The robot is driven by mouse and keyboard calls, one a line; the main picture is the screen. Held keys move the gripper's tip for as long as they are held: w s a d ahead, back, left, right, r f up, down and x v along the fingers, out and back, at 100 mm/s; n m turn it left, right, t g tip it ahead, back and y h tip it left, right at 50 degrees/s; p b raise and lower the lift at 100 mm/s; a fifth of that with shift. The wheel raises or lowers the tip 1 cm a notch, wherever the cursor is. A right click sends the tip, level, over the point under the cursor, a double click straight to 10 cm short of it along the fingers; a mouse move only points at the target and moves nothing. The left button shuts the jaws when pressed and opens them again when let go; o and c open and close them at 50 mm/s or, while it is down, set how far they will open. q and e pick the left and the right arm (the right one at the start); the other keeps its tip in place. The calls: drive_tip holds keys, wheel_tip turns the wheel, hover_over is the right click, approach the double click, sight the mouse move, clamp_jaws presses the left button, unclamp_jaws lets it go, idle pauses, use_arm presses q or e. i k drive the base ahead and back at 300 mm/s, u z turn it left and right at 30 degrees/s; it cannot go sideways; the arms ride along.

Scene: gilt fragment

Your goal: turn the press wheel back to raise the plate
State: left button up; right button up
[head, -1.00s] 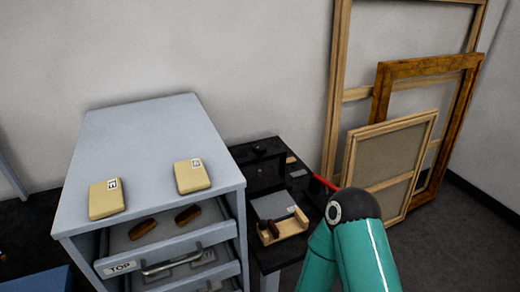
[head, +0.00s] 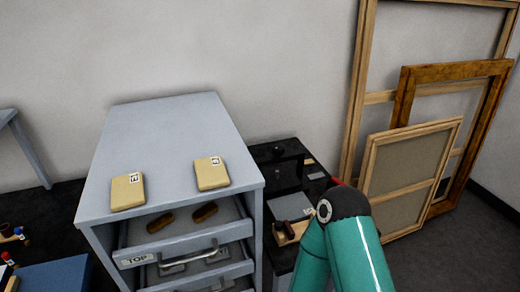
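I cannot make out the press wheel or its plate for certain. A dark apparatus (head: 283,172) stands on the black side table behind the drawer cabinet's right side, with a small round black part at its top. A red piece (head: 337,181) shows just behind my teal arm, and I cannot tell what it belongs to. My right arm's teal links and black joint fill the lower right. The gripper at its end is hidden or out of frame. My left gripper is not in view.
A grey cabinet (head: 175,122) carries two tan labelled blocks (head: 127,192) (head: 212,173). Its open top drawer (head: 190,238) holds two brown pieces. Wooden frames (head: 408,165) lean on the right wall. A blue box (head: 55,277) lies lower left.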

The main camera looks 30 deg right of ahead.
sight(278, 151)
drive_tip(key=z, duration=1.1)
drive_tip(key=i, duration=0.1)
drive_tip(key=u, duration=2.7)
drive_tip(key=k, duration=2.5)
drive_tip(key=z, duration=0.85)
drive_tip(key=i, duration=1)
drive_tip(key=u, duration=0.05)
